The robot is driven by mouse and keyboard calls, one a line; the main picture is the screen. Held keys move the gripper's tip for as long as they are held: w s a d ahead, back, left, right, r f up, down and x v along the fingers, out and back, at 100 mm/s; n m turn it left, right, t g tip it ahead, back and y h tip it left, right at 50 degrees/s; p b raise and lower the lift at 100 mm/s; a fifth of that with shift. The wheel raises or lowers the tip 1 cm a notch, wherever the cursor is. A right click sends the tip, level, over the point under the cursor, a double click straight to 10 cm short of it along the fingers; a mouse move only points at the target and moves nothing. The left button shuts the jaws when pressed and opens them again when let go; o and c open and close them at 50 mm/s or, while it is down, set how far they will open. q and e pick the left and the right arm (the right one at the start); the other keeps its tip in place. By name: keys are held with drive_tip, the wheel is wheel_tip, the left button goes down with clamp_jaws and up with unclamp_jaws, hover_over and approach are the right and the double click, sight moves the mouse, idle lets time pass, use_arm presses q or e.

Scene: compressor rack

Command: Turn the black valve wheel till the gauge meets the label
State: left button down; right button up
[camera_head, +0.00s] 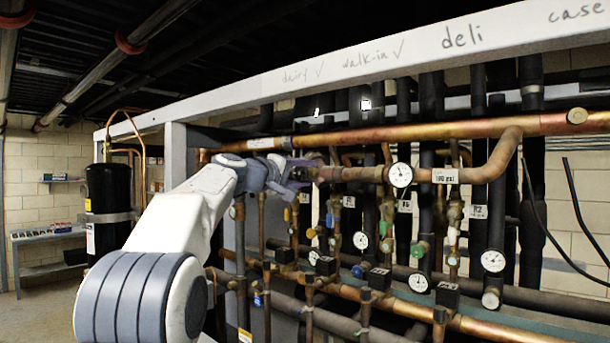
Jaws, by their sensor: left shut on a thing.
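My left gripper (303,173) reaches in from the left and is shut at the left end of a short brass valve body (345,174). The black valve wheel is almost wholly hidden by the fingers, so its angle cannot be told. To the right of the valve, a round white gauge (401,174) sits on the copper pipe. Its needle is too small to read surely. A white label (445,176) with dark print, seemingly a psi figure, is fixed on the pipe just right of the gauge. My right gripper is not in view.
A thick copper pipe (450,131) runs above the valve, under a white beam (400,58) with handwriting. Several more gauges, valves and pipes crowd the rack below and right. A black tank (108,205) and a shelf (45,236) stand at left.

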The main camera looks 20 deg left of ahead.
use_arm(q)
drive_tip(key=shift+c, duration=1.5)
unclamp_jaws()
drive_tip(key=shift+s+a+f, duration=0.1)
drive_tip(key=shift+s, duration=0.1)
drive_tip(key=b+v, duration=0.6)
drive_tip(key=v, duration=0.4)
